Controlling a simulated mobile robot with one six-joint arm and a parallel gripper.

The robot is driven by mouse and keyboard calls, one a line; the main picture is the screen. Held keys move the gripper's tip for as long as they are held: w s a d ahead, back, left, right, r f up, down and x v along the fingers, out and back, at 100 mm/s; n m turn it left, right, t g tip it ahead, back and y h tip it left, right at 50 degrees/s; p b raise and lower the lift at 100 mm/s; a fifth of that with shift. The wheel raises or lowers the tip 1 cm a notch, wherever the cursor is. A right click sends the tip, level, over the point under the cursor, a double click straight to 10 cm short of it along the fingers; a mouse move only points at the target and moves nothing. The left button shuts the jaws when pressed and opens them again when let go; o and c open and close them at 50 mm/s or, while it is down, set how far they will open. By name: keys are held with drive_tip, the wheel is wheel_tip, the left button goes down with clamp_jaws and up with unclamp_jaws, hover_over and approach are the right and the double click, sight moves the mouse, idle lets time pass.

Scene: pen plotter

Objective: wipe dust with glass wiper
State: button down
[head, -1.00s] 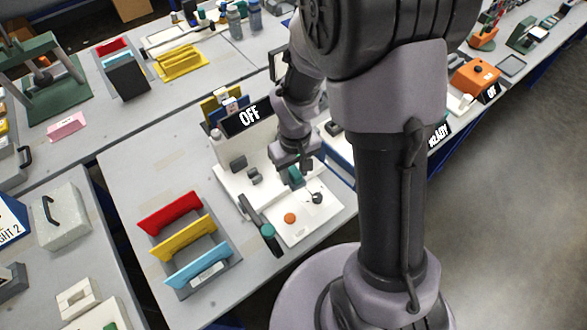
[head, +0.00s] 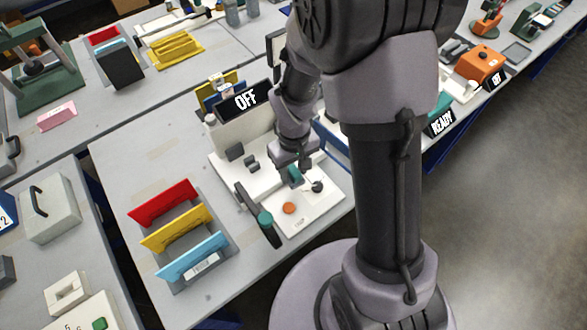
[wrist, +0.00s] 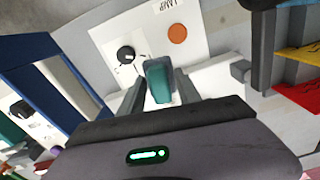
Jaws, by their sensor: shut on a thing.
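My gripper (head: 294,168) is shut on a small teal block-like piece (wrist: 158,80), seen between the fingers in the wrist view. It sits above the white machine by its panel, near a black knob (head: 318,186) and an orange button (head: 288,208). I cannot tell whether the teal piece is a glass wiper or part of the machine, nor whether it touches the surface. No dust is discernible.
A rack with red, yellow and blue plates (head: 176,226) stands to the left. A blue frame (wrist: 40,75) is at left in the wrist view. Bare grey table (head: 120,165) lies left of the machine.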

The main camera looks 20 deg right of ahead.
drive_tip(key=shift+f+b, duration=0.9)
drive_tip(key=shift+f, duration=0.1)
